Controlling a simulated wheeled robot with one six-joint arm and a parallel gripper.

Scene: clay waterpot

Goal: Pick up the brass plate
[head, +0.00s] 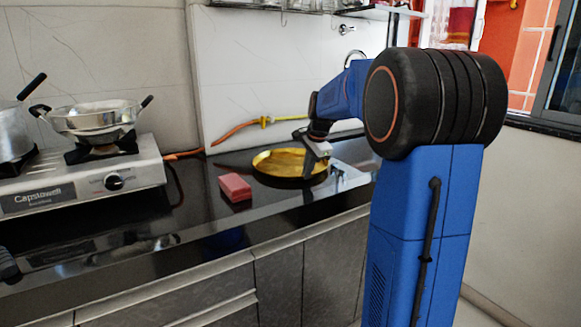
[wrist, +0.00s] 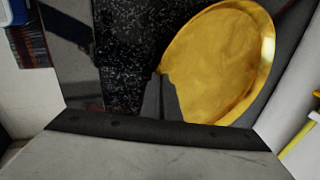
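The brass plate (head: 285,161) is round, shallow and shiny gold, with a raised rim. It is at the right part of the black counter in the head view, over a dark patch. It also fills the upper right of the wrist view (wrist: 225,60). My gripper (head: 308,176) points down at the plate's right side. In the wrist view, its dark fingers (wrist: 160,78) are close together, with the plate's rim running in between them; they look shut on it. The fingers hide that piece of rim. I cannot tell whether the plate touches the counter.
A red block (head: 235,187) lies left of the plate. A gas stove (head: 80,178) with a metal pan (head: 100,118) stands further left. An orange and yellow hose (head: 240,128) runs along the white wall behind. Bare black counter lies in front of the stove.

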